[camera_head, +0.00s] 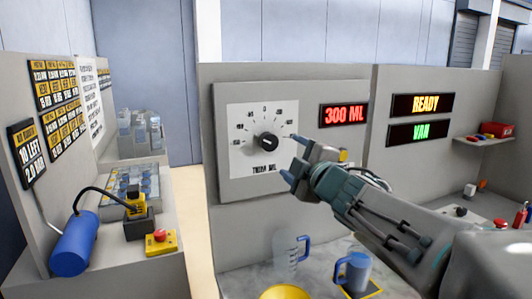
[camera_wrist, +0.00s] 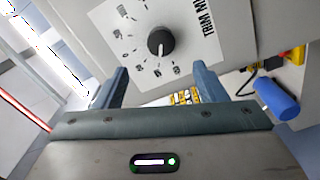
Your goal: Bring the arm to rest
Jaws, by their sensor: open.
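My gripper (camera_head: 298,166) is open and empty, held up in front of the grey panel, just right of and below the black dial knob (camera_head: 268,141). The two blue-grey fingers stand apart in the wrist view (camera_wrist: 162,90), with the knob (camera_wrist: 160,42) beyond and between them, not touched. The knob sits on a white trim plate (camera_head: 240,165) with a ring of marks, its pointer turned to the right of the zero mark in the head view. My arm reaches in from the lower right.
A red display (camera_head: 344,115) reads 300 ML; others read READY (camera_head: 425,104) and VAN (camera_head: 420,133). Below stand a clear jug (camera_head: 287,258), a blue mug (camera_head: 354,271) and a yellow bowl (camera_head: 286,293). At left are a blue cylinder (camera_head: 74,244) and a red-button box (camera_head: 160,242).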

